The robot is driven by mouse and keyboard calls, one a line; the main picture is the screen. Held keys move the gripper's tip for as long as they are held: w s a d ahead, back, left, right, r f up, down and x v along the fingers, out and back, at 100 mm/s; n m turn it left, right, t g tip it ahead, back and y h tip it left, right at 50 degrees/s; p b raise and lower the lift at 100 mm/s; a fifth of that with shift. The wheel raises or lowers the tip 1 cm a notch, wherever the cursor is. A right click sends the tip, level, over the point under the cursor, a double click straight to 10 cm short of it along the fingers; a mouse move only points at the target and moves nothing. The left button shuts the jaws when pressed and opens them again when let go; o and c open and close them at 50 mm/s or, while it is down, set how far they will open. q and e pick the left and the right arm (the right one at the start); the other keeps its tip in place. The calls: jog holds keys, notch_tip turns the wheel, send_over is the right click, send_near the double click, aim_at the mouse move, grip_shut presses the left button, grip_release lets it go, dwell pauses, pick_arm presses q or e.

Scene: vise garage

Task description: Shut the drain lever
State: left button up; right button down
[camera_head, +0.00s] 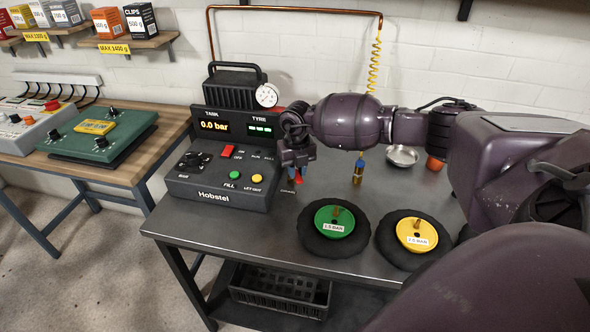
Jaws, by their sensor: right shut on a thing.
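The compressor panel (215,190) marked Hobstel stands on the grey metal table, and its tank display reads 0.0 bar. My right gripper (297,170) is at the panel's right side, pointing down, shut on the small red drain lever (298,179). A small label below the lever is too small to read surely. The fingers and wrist hide most of the lever, so its angle cannot be told. My left gripper is not in view.
A green-hubbed wheel (318,243) and a yellow-hubbed wheel (398,252) lie at the table's front right. A yellow hose nozzle (358,172) hangs behind them. A metal bowl (402,155) stands farther back. The table front left of the wheels is clear.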

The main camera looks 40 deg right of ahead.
aim_at(297, 173)
jog(key=shift+r, duration=0.1)
dwell(0.3)
jog(key=c, duration=1)
grip_release()
notch_tip(297, 173, up, 11)
jog(key=shift+f+p, duration=0.15)
jog(key=shift+p, duration=0.3)
